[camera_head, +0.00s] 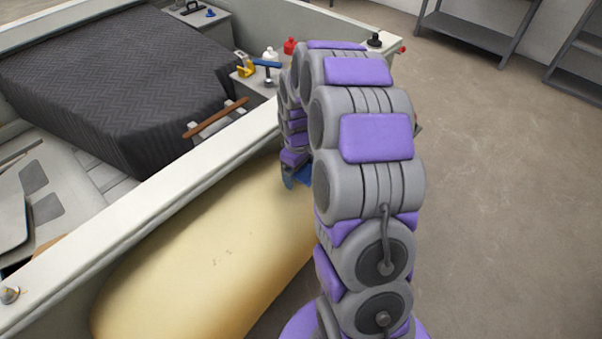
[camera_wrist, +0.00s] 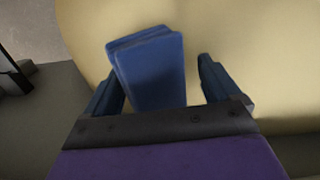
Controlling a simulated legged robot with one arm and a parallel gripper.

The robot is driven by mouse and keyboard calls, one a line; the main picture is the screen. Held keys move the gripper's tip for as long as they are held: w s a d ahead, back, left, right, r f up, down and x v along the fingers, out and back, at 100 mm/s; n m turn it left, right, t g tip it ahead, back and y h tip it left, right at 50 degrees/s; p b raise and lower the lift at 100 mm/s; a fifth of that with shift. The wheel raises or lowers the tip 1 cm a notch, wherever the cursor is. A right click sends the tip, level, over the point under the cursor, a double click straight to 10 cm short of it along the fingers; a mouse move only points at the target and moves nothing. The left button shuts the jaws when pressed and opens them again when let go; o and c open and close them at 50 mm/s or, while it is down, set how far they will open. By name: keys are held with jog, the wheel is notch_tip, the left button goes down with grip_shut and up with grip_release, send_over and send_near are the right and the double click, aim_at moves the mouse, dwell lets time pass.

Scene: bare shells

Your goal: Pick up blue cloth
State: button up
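The blue cloth (camera_wrist: 150,70) is a folded, flat-looking stack against the yellow rounded surface in the wrist view. My gripper (camera_wrist: 158,78) has its two dark blue fingers apart, one on each side of the cloth. The left finger is close beside the cloth; whether it touches cannot be told. A gap shows between the cloth and the right finger. In the head view, a bit of blue (camera_head: 305,176) shows at the end of my arm, beside the yellow body; my arm hides most of that spot.
A long yellow rounded body (camera_head: 200,255) lies along the boat's pale side wall (camera_head: 130,210). Inside the boat are a dark grey ribbed cover (camera_head: 110,80), a blue-headed hammer (camera_head: 267,66) and a yellow tool (camera_head: 244,66). Open floor (camera_head: 500,200) lies right; grey shelves (camera_head: 470,30) stand behind.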

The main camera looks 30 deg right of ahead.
aim_at(305, 165)
jog(key=shift+a, duration=0.15)
jog(key=shift+c, duration=0.8)
jog(key=shift+s+r, duration=0.1)
jog(key=shift+c, duration=0.6)
jog(key=d, duration=0.3)
jog(key=c, duration=0.5)
jog(key=shift+c, duration=0.6)
jog(key=shift+a, duration=0.8)
jog(key=shift+c, duration=0.2)
jog(key=shift+a+r, duration=0.25)
jog(key=shift+a, duration=0.05)
jog(key=shift+d+r+p, duration=0.2)
jog(key=shift+d+r, duration=0.15)
jog(key=shift+r, duration=0.25)
jog(key=shift+d+r+p, duration=0.2)
jog(key=shift+d+r, duration=0.1)
jog(key=shift+r, duration=0.7)
jog(key=s+a, duration=0.2)
jog(key=a, duration=0.2)
jog(key=s+a+p, duration=0.1)
jog(key=s+a, duration=0.1)
jog(key=a, duration=0.3)
jog(key=s+a+r, duration=0.1)
jog(key=s+a, duration=0.1)
jog(key=a, duration=0.2)
jog(key=shift+s+a+r+p, duration=0.1)
jog(key=shift+s+a+p, duration=0.05)
jog(key=shift+s+p, duration=0.15)
jog(key=shift+s+a, duration=0.35)
jog(key=shift+a, duration=0.05)
